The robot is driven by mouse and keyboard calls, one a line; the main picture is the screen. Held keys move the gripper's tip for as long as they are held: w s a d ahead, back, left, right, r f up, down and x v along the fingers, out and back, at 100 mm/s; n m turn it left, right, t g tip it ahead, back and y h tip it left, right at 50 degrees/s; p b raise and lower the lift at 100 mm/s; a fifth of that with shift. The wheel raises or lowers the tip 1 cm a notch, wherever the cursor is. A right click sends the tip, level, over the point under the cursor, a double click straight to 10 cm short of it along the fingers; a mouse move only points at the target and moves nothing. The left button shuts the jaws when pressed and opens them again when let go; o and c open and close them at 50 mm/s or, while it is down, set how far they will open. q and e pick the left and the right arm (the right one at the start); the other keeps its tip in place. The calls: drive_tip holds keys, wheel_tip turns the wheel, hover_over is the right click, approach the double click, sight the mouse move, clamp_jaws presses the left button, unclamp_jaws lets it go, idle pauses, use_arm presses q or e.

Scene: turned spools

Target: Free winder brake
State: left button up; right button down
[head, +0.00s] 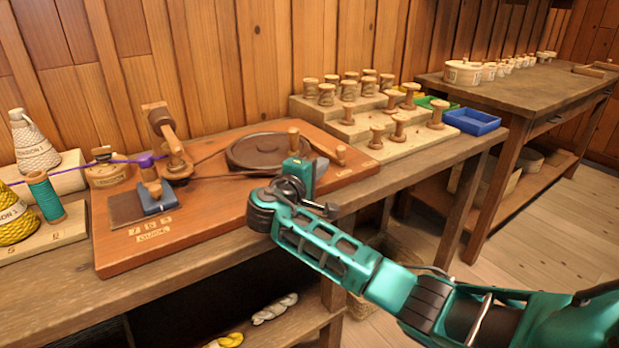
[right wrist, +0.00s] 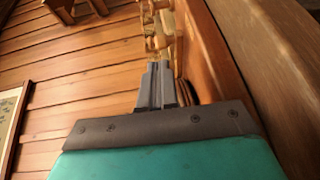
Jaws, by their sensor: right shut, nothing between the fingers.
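The winder stands on a reddish wooden board (head: 215,212) on the bench. It has a dark round wheel (head: 262,150), a wooden arm with a crank-like bar (head: 326,147), and a wooden post (head: 160,120) at the left. A blue metal bracket (head: 158,202) with a wooden piece sits at the board's left; I cannot tell which part is the brake. Purple thread (head: 146,160) runs in from the left. My right gripper (head: 303,160) is at the wheel's near right side, shut and empty. Its fingers show together in the right wrist view (right wrist: 159,86). My left gripper is out of view.
Several wooden spools stand on a stepped rack (head: 400,140) behind to the right, with a blue tray (head: 471,121) beside it. Thread cones and a teal spool (head: 45,197) stand at the far left. The bench front strip (head: 70,300) is clear.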

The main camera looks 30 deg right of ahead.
sight(338, 151)
drive_tip(key=b+x, duration=0.1)
drive_tip(key=x, duration=0.5)
drive_tip(key=shift+f, duration=0.1)
drive_tip(key=shift+w+d, duration=0.3)
drive_tip(key=shift+d, duration=0.2)
